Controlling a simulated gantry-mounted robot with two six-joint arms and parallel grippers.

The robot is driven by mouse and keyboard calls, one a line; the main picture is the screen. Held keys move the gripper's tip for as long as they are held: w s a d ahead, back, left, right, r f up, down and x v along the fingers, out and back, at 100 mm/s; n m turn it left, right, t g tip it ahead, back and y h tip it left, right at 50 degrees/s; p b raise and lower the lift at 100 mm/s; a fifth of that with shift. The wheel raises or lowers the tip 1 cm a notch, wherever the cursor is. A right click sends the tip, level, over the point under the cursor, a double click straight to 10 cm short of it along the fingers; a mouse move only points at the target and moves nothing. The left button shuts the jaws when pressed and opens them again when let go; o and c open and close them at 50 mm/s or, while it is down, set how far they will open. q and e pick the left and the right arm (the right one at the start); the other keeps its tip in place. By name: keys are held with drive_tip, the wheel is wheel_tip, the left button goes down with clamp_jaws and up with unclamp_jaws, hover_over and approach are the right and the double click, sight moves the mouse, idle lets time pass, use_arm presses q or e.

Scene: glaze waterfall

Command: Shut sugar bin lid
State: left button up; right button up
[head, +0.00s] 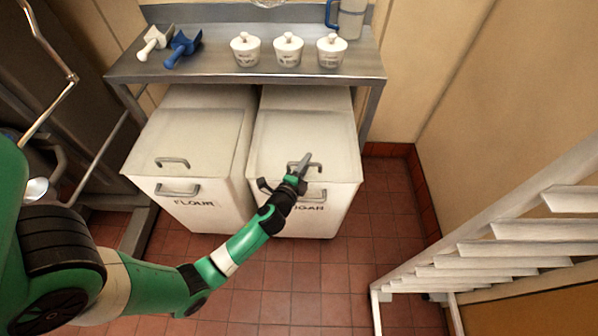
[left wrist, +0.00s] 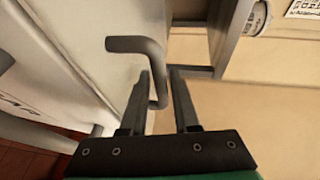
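The sugar bin (head: 329,205) is the white bin on the right under the steel table. Its lid (head: 318,133) lies over the top, looking much like the flour bin's lid; I cannot tell whether it is fully seated. My left gripper (head: 306,158) is at the grey lid handle (head: 318,168), partly covering it and the bin's label. In the left wrist view the two fingers (left wrist: 160,72) are apart, with the bent bar of a handle (left wrist: 153,55) between them. I cannot tell whether they touch it. My right gripper is not in view.
The flour bin (head: 193,203) stands close on the left with its lid down. The steel table (head: 225,72) above holds several white canisters, two scoops (head: 182,47) and a jug. A white slatted rack (head: 490,248) stands at the right. The tiled floor in front is clear.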

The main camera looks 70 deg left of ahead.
use_arm(q)
drive_tip(key=v, duration=0.9)
drive_tip(key=shift+p, duration=0.45)
drive_tip(key=shift+s+d, duration=0.1)
